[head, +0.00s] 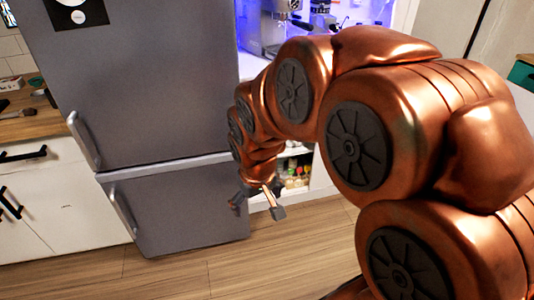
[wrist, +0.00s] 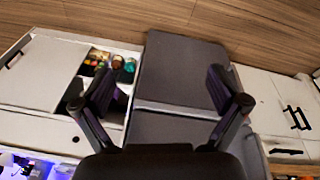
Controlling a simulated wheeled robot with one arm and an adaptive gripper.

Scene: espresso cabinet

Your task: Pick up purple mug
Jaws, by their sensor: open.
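I cannot make out a purple mug in either view. The espresso cabinet's lit niche (head: 345,12) glows blue-purple at the top of the head view, behind my arm, which hides much of it. It also shows at the bottom left of the wrist view (wrist: 40,160), cut off by the frame edge, with small white items too unclear to name. My gripper (head: 266,200) hangs low in front of the fridge's right side, above the floor. In the wrist view my gripper (wrist: 160,88) has its two fingers spread wide with nothing between them.
A tall grey fridge (head: 150,85) with two doors stands at left, both shut. An open lower compartment beside it holds several bottles or jars (head: 296,177). White cupboards with a wooden counter (head: 25,115) stand further left. The wooden floor (head: 190,270) in front is clear.

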